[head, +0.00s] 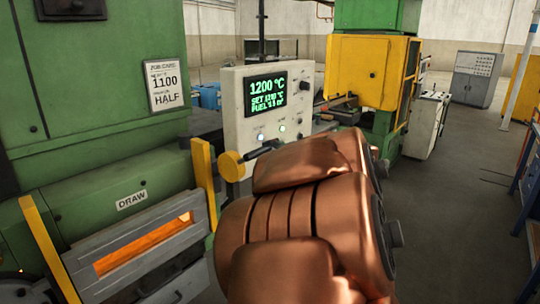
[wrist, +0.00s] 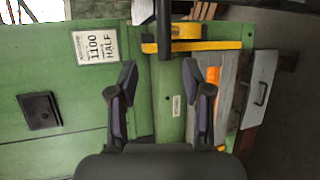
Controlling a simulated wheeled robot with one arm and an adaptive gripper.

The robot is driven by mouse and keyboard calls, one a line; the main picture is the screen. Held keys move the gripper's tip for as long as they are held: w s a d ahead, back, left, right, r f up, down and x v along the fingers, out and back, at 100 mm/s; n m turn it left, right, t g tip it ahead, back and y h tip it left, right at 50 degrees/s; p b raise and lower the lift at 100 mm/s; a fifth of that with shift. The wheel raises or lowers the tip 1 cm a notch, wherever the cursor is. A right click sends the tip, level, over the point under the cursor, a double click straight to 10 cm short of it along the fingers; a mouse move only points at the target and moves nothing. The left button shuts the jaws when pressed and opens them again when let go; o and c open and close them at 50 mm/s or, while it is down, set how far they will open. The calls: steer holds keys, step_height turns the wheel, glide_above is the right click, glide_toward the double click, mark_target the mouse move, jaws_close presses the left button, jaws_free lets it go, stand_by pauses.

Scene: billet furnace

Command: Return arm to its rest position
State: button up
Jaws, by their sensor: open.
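My gripper (wrist: 160,85) is open and empty in the wrist view, with its two dark fingers spread apart. In the head view my copper-coloured arm fills the lower middle and hides the gripper. A lever with a yellow round hub (head: 231,166) and a dark handle (head: 263,149) is on the control panel (head: 238,108), close beside my arm. In the wrist view the yellow hub (wrist: 184,31) and dark handle (wrist: 164,35) show at the top, beyond the fingertips. No contact shows there.
The green furnace (head: 95,110) stands at the left, with a card reading 1100 and HALF (head: 165,84). Its grey door (head: 135,270) has a glowing slot, between yellow posts. The panel screen (head: 280,88) reads 1200 °C. A yellow-green machine (head: 375,70) stands behind.

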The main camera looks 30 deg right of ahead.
stand_by(0.6)
steer(key=s+d+m+g+h, duration=0.2)
steer(key=s+d+m+h, duration=0.3)
steer(key=m, duration=0.4)
steer(key=s+a+f+m+g+h, duration=0.1)
steer(key=s+a+f+m+g, duration=0.4)
steer(key=f, duration=0.3)
steer(key=s+a+f+m+g+y, duration=0.1)
steer(key=s+a+f+g+y, duration=0.1)
steer(key=s+a+f, duration=0.3)
steer(key=s+a+f+m+g+y+b, duration=0.1)
steer(key=s+a+f+g+y, duration=0.2)
steer(key=s+a, duration=0.6)
steer(key=s+a+f+m+g+y, duration=0.2)
steer(key=s+a+f+g, duration=0.2)
steer(key=s+a+f, duration=0.3)
steer(key=s, duration=0.3)
steer(key=shift+s+a+g+y+b, duration=0.2)
steer(key=shift+s+g+y+b, duration=0.1)
